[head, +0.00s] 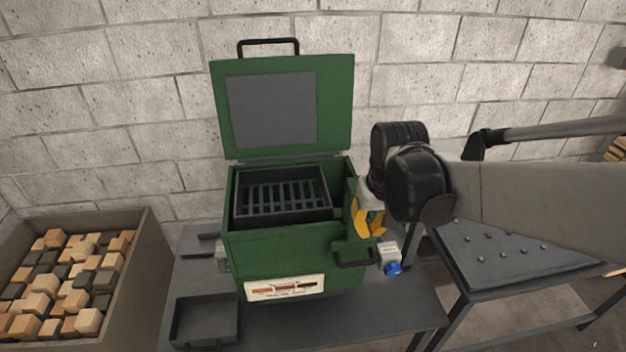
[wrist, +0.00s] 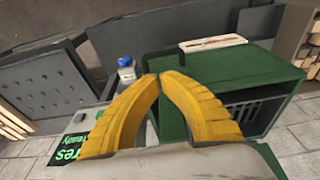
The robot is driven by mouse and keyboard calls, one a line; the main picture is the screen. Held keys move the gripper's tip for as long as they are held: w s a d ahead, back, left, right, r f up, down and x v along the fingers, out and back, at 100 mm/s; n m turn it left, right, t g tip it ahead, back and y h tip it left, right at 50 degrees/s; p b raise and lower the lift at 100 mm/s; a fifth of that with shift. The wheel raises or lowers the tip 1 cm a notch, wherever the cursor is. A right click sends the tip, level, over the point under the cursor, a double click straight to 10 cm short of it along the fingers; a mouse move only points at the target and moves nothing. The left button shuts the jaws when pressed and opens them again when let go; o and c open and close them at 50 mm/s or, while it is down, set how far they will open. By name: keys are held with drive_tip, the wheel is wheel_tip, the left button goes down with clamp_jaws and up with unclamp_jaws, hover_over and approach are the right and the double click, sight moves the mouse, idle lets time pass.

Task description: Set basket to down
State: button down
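The green machine (head: 278,244) stands on a dark table with its lid (head: 338,105) open against the wall. The dark slotted basket (head: 282,213) sits inside it near the top opening; its slots also show in the wrist view (wrist: 246,116). A black handle (head: 354,262) sticks out at the machine's front right corner. My gripper (head: 368,230) is beside the machine's right side, close to this handle. In the wrist view its yellow fingertips (wrist: 163,77) come together, with nothing clearly held between them. The handle (wrist: 150,62) shows just beyond the tips; contact cannot be told.
A small white part with a blue cap (head: 391,264) is at the machine's right. A shallow dark tray (head: 205,342) lies at front left. A bin of wooden blocks (head: 146,262) stands left. A studded grey table (head: 520,252) is right. A block wall closes the back.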

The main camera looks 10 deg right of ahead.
drive_tip(key=f+b, duration=0.1)
drive_tip(key=f, duration=0.3)
drive_tip(key=w+f+b, duration=0.1)
drive_tip(key=f, duration=0.4)
drive_tip(key=w+f+b, duration=0.1)
drive_tip(key=f, duration=0.3)
drive_tip(key=shift+w+d+f+b, duration=0.25)
drive_tip(key=shift+d+b, duration=0.05)
drive_tip(key=shift+b, duration=0.1)
wheel_tip(320, 180, down, 14)
drive_tip(key=b, duration=1.1)
drive_tip(key=shift+r, duration=0.15)
wheel_tip(320, 180, up, 14)
drive_tip(key=s+p, duration=0.2)
drive_tip(key=p, duration=0.4)
drive_tip(key=shift+s, duration=0.35)
